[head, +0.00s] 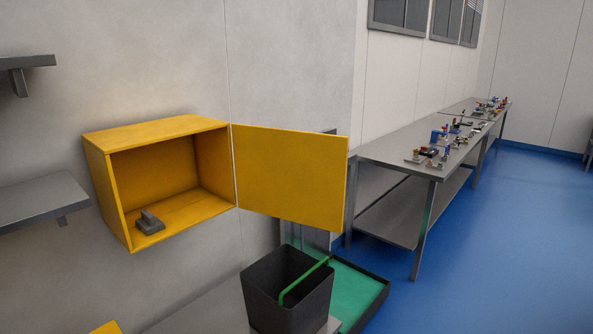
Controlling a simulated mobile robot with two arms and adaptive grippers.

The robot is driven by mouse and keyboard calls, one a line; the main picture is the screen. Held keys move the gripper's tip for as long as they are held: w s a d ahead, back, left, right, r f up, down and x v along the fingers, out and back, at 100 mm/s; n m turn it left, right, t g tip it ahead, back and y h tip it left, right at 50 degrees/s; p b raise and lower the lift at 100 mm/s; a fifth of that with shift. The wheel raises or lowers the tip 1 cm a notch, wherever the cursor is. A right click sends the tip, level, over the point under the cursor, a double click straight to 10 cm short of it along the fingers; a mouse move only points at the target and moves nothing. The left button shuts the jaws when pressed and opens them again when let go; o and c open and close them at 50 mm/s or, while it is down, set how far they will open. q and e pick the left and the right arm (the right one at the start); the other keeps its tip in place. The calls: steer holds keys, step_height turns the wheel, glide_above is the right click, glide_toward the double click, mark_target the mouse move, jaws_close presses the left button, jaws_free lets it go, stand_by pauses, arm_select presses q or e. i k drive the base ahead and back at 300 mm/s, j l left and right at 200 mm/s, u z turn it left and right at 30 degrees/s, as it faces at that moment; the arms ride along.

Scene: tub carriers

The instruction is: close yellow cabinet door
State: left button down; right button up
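The yellow cabinet (160,127) hangs on the grey wall at the left of the head view, with its front open. Its yellow door (290,175) is hinged at the cabinet's right edge and stands swung wide open to the right. A small grey object (150,224) lies on the cabinet floor near the front. Neither of my grippers is in view.
A dark tub (287,300) with a green handle (304,281) stands on a grey surface below the door, beside a green-bottomed tray (358,290). Grey shelves (40,200) are left of the cabinet. Long tables (425,160) with small items stand right; blue floor (480,240) is clear.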

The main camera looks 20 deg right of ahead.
mark_target(295, 176)
steer(key=i+l+u, duration=0.2)
steer(key=l+u, duration=0.15)
steer(key=l, duration=0.6)
steer(key=i+l+u, duration=0.1)
steer(key=l+u, duration=0.3)
steer(key=l, duration=0.6)
steer(key=l+u, duration=0.35)
steer(key=l, duration=0.65)
steer(key=i+l+u, duration=0.15)
steer(key=l+u, duration=0.2)
steer(key=l, duration=0.7)
steer(key=l+u, duration=0.35)
steer(key=l, duration=0.7)
steer(key=k+l+u, duration=0.2)
steer(key=k+j, duration=0.05)
steer(key=k, duration=0.05)
